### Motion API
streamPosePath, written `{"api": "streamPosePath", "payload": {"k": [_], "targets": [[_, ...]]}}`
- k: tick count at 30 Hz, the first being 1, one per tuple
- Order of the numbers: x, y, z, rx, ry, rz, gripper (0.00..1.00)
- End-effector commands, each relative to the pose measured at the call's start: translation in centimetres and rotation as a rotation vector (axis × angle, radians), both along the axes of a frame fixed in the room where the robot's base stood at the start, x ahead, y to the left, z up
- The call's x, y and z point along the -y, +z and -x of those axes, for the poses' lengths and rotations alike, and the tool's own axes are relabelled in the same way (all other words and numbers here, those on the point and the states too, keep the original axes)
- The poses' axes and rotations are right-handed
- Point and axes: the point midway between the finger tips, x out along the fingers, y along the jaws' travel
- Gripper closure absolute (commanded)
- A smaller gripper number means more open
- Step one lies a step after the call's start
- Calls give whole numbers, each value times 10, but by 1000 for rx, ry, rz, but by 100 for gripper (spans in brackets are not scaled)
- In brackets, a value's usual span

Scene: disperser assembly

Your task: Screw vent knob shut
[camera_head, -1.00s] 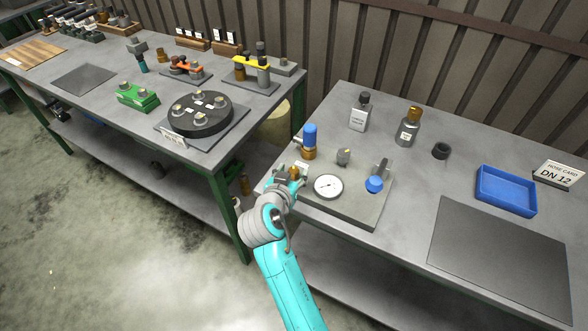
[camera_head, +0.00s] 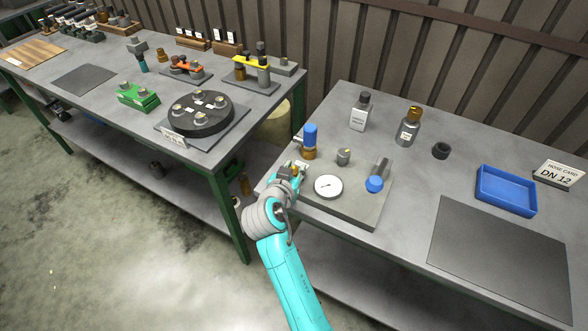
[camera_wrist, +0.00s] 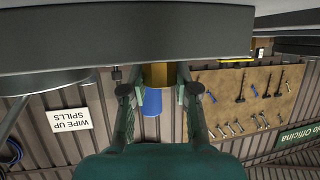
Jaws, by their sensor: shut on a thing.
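My gripper (camera_head: 294,172) is at the left edge of the grey base plate (camera_head: 346,209), low beside the blue-topped brass fitting (camera_head: 309,143). It is shut on a small part there, the vent knob, mostly hidden by the fingers and wrist in the head view. In the upside-down wrist view, the two fingers (camera_wrist: 157,92) stand either side of a brass cylinder (camera_wrist: 158,76), with a blue cylinder (camera_wrist: 152,102) showing beyond. I cannot tell how far the knob is screwed in.
On the plate are a round gauge (camera_head: 328,186), a small grey fitting (camera_head: 343,156) and a blue-knobbed lever (camera_head: 375,184). Two bottles, a black ring (camera_head: 441,151) and a blue tray (camera_head: 506,190) stand behind and right. The dark mat (camera_head: 500,246) is bare.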

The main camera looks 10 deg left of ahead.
Motion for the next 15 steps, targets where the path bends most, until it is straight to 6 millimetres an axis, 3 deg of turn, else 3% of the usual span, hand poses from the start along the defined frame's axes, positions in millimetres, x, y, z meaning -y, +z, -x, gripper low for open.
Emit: {"api": "streamPosePath", "payload": {"k": [8, 15], "targets": [[-2, 0, 0, -1, -102, 1, 100], [-3, 1, 0, 0, -297, 2, 100]]}}
